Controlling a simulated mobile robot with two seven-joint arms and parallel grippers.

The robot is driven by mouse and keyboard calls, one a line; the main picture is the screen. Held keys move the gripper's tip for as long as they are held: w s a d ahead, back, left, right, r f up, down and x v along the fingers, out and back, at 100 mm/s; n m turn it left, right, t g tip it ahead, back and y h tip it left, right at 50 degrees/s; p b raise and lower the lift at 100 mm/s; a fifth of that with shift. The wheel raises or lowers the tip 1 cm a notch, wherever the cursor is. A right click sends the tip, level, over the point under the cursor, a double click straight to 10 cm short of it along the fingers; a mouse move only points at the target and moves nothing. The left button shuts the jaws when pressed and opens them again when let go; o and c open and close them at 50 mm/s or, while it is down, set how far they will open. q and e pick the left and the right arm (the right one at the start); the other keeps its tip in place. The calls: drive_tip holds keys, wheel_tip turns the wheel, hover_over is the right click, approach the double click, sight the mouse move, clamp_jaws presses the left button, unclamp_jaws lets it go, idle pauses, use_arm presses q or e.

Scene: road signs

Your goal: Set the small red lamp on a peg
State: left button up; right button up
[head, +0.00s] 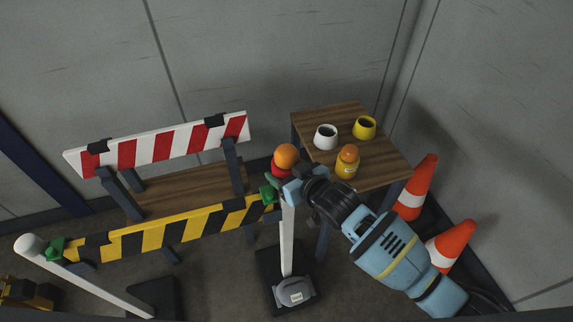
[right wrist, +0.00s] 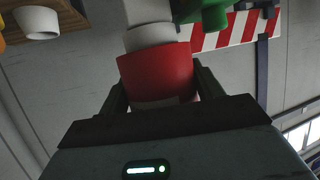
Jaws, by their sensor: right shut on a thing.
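The small red lamp (head: 280,170), with an orange dome, is at the top of the right white post (head: 288,240) of the yellow-black barrier. My right gripper (head: 291,186) is shut on its red base. In the right wrist view, which looks upside down, the red base (right wrist: 156,70) is between the fingers and meets the white post end (right wrist: 147,36). I cannot tell whether it is seated on that end or just over it. The left post has a rounded white top (head: 28,245). My left gripper is not in view.
A wooden table (head: 335,114) holds a white cup (head: 325,140), a yellow cup (head: 364,128) and a yellow lamp (head: 347,164). Orange cones (head: 417,187) stand at its right. A red-white barrier (head: 160,147) is behind. Green clamps (head: 267,193) hold the yellow-black board (head: 165,232).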

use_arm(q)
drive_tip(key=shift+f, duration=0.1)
use_arm(e)
drive_tip(key=shift+f, duration=0.3)
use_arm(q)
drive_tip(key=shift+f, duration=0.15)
use_arm(e)
drive_tip(key=shift+f, duration=0.3)
drive_tip(key=o, duration=1.3)
drive_tip(key=shift+c, duration=0.2)
drive_tip(key=shift+f, duration=0.1)
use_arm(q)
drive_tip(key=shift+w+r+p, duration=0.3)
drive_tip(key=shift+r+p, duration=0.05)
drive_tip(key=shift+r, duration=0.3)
use_arm(e)
drive_tip(key=v, duration=0.8)
drive_tip(key=shift+w, duration=0.1)
